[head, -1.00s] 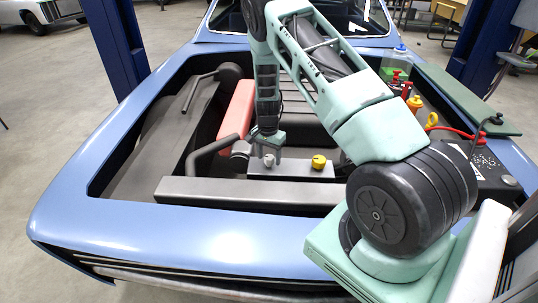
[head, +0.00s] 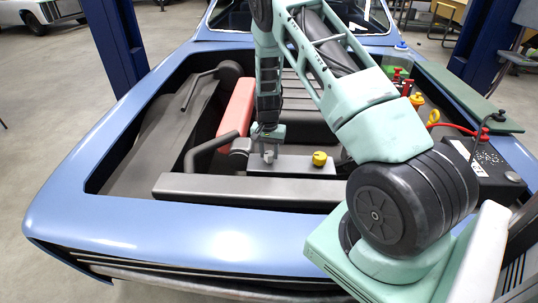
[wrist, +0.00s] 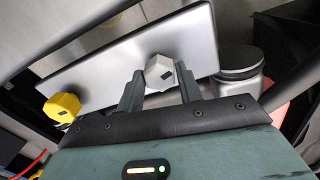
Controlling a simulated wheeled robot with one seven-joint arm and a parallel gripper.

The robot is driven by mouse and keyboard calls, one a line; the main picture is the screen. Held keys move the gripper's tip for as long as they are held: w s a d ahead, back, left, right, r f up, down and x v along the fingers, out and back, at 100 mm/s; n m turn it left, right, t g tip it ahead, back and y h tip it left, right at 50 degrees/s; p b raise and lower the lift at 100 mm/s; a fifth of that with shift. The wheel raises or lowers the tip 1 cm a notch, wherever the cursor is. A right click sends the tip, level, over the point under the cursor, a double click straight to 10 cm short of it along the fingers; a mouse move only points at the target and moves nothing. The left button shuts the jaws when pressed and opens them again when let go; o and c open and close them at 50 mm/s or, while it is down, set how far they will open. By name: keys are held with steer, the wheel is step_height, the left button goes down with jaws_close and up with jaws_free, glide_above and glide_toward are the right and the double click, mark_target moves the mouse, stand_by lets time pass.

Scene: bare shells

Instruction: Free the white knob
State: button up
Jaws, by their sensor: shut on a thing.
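The white knob (wrist: 159,72) is a faceted cap with a small dark mark on top, on the grey metal box (wrist: 110,75). In the wrist view it sits between the two fingertips of my gripper (wrist: 160,82). My gripper is shut on it. In the head view my gripper (head: 268,153) points down at the left part of the grey box (head: 300,166), and its fingers mostly hide the white knob. The knob appears seated on the box; I cannot tell whether any gap lies beneath it.
A yellow knob (head: 319,158) stands on the same box, right of the white one. A long grey bar (head: 250,189) runs in front. A red block (head: 237,110) is behind left, a battery (head: 484,165) at right.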

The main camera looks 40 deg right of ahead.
mark_target(269, 154)
steer(key=n+b, duration=0.1)
steer(key=n, duration=0.2)
steer(key=shift+f+n+b, duration=0.1)
steer(key=shift+n+b, duration=0.25)
steer(key=shift+n, duration=0.05)
steer(key=n+b, duration=0.1)
steer(key=n, duration=0.2)
steer(key=shift+n, duration=0.3)
steer(key=n+b, duration=0.1)
steer(key=n, duration=0.2)
steer(key=shift+n, duration=0.3)
steer(key=shift+n+t, duration=0.3)
steer(key=shift+n, duration=1.6)
steer(key=o, duration=1)
steer(key=r+b, duration=0.1)
steer(key=r, duration=0.8)
steer(key=r+b, duration=0.1)
steer(key=r, duration=0.7)
steer(key=shift+s+a+r, duration=0.15)
steer(key=shift+a+r, duration=0.05)
steer(key=shift+r, duration=0.15)
